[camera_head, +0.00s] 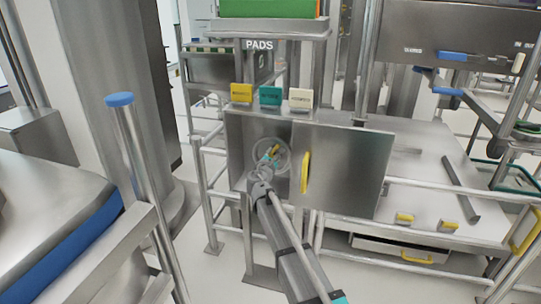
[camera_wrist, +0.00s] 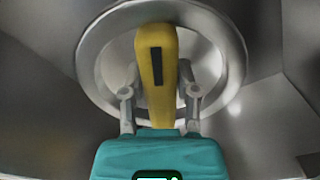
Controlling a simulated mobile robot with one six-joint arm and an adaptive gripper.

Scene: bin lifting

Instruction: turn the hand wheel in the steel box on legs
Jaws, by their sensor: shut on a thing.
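The steel box (camera_head: 240,130) stands on legs in the middle of the head view, its door (camera_head: 345,170) with a yellow handle (camera_head: 306,172) swung open to the right. The round grey hand wheel (camera_head: 284,149) sits inside the box. In the wrist view the wheel's rim (camera_wrist: 88,62) circles a yellow grip bar (camera_wrist: 156,70) with a dark slot. My gripper (camera_head: 268,162) reaches into the box at the wheel. In the wrist view my gripper (camera_wrist: 160,92) has one finger on each side of the yellow bar and is shut on it. The fingertips are partly hidden.
Yellow, teal and cream blocks (camera_head: 270,96) sit along the box's top, under a shelf marked PADS (camera_head: 259,44). A steel table (camera_head: 430,160) with a loose bar and small yellow-marked pieces stands to the right. Steel rails (camera_head: 205,190) flank the box. A blue-capped post (camera_head: 120,100) stands at left.

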